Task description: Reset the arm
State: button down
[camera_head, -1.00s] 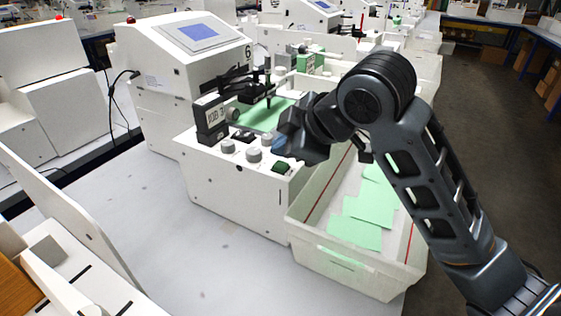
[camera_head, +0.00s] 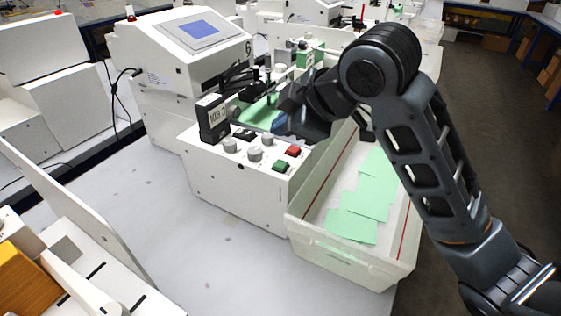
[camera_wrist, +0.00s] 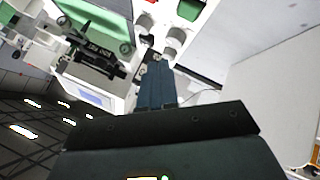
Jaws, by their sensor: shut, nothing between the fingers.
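My dark arm reaches in from the right in the head view, bent at the elbow. My gripper (camera_head: 281,124) is above the front right part of the white pen plotter (camera_head: 240,190), with nothing held. In the wrist view the gripper's blue-grey fingers (camera_wrist: 157,82) are together. The plotter carries a screen (camera_head: 199,34), a "JOB 3" display (camera_head: 213,116), grey knobs (camera_head: 254,154), a red button (camera_head: 293,151) and a green button (camera_head: 281,167). A green sheet (camera_head: 258,112) lies on its bed, partly hidden by my gripper.
A white bin (camera_head: 340,262) with several loose green sheets (camera_head: 362,203) stands right of the plotter, beneath my arm. A white rack (camera_head: 85,255) is at the lower left. The grey table (camera_head: 190,240) between is clear. More machines stand behind.

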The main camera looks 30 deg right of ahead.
dwell(0.3)
jog(key=s+a+f+m+t+y, duration=0.3)
jog(key=a+m+t, duration=0.15)
jog(key=a, duration=0.45)
jog(key=s+f+m+t+h, duration=0.2)
jog(key=s+f+m, duration=0.4)
jog(key=s+m, duration=0.15)
jog(key=s+d+f+m+h, duration=0.1)
jog(key=s+f+h, duration=0.15)
jog(key=s, duration=0.55)
jog(key=s+d+f+m+h, duration=0.1)
jog(key=s+d+f, duration=0.15)
jog(key=s, duration=0.55)
jog(key=s+d+r+n, duration=0.1)
jog(key=s+d, duration=0.1)
jog(key=s, duration=0.5)
jog(key=s+d+n, duration=0.1)
jog(key=s+d, duration=0.2)
jog(key=s, duration=0.4)
jog(key=shift+s+d+r, duration=0.15)
jog(key=shift+d+r, duration=0.05)
jog(key=shift+r, duration=0.2)
